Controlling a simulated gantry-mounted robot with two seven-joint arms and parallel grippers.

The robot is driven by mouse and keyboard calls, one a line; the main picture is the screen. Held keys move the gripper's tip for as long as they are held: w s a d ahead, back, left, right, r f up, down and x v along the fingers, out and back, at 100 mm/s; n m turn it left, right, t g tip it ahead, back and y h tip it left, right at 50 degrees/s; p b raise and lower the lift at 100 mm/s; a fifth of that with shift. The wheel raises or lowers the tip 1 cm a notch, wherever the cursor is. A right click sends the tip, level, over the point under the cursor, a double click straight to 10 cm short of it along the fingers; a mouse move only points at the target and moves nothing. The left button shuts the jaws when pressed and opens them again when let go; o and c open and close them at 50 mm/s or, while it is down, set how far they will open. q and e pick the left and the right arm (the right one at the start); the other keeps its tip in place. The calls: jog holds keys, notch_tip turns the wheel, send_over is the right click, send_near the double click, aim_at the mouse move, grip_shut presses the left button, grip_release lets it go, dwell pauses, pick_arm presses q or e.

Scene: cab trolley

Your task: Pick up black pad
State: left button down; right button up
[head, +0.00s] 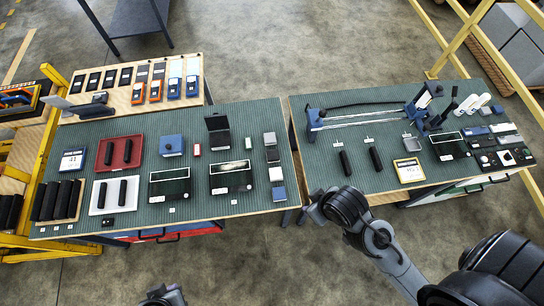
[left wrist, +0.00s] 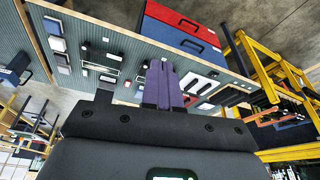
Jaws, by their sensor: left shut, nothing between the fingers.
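Several long black pieces could be the black pad, and I cannot tell which one is meant. Some black bars (head: 47,200) stand side by side at the left table's front left corner. Two dark pieces lie in a red tray (head: 117,153) and two in a white tray (head: 102,208). Two more black pieces (head: 375,158) lie on the right table. My left gripper (left wrist: 166,82) is shut and empty in the left wrist view; part of that arm shows at the head view's bottom edge. My right gripper (head: 312,210) is by the gap between the tables; its fingers are unclear.
The left table (head: 250,130) also holds dark green-topped boxes (head: 170,187), an open black case (head: 218,135) and a blue block (head: 172,145). The right table (head: 320,180) carries a blue-ended frame (head: 314,120) and a white-and-yellow sign (head: 409,170).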

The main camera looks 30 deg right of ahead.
dwell(0.3)
pick_arm(q)
jog(key=c, duration=1)
grip_release()
jog(key=shift+a, duration=0.15)
jog(key=o, duration=0.9)
